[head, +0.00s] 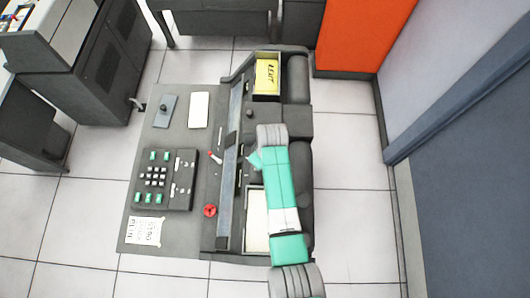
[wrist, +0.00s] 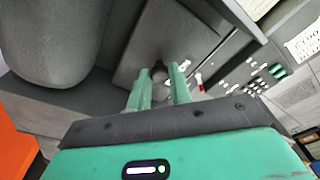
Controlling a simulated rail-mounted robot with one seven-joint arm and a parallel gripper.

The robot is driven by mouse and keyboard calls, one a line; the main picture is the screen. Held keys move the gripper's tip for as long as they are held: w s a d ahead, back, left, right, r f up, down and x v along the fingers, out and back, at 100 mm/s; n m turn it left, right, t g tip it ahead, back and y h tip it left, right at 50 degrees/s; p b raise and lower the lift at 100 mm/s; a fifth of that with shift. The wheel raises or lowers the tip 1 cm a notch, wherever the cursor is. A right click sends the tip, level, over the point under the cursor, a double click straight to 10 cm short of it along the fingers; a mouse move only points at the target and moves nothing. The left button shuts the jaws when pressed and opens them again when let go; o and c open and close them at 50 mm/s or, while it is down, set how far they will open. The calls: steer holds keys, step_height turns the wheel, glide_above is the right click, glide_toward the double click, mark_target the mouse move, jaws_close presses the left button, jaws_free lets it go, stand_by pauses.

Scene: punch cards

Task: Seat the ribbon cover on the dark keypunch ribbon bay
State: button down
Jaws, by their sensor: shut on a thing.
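The dark grey keypunch (head: 209,185) stands in the middle of the head view. My gripper (head: 252,158) is over its middle, just right of the long glassy strip. In the wrist view my green fingers (wrist: 160,85) are closed around a small dark knob (wrist: 159,72). The knob stands on a flat dark grey plate (wrist: 185,30), which appears to be the ribbon cover. My arm hides most of this spot in the head view. I cannot make out the ribbon bay under the plate, nor whether the plate rests on it or hovers.
A rounded grey hump (wrist: 55,40) is close beside the plate. A red-tipped white lever (head: 215,157) and a keypad (head: 165,180) lie to the left. A blue-grey plate with a knob (head: 164,110) and a white card stack (head: 199,110) lie on the desk. A yellow-card tray (head: 266,77) is behind.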

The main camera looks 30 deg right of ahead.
steer(key=shift+f, duration=0.1)
stand_by(0.4)
steer(key=c, duration=0.8)
jaws_free()
step_height(320, 180, up, 9)
steer(key=p, duration=0.8)
steer(key=shift+p, duration=0.3)
stand_by(0.4)
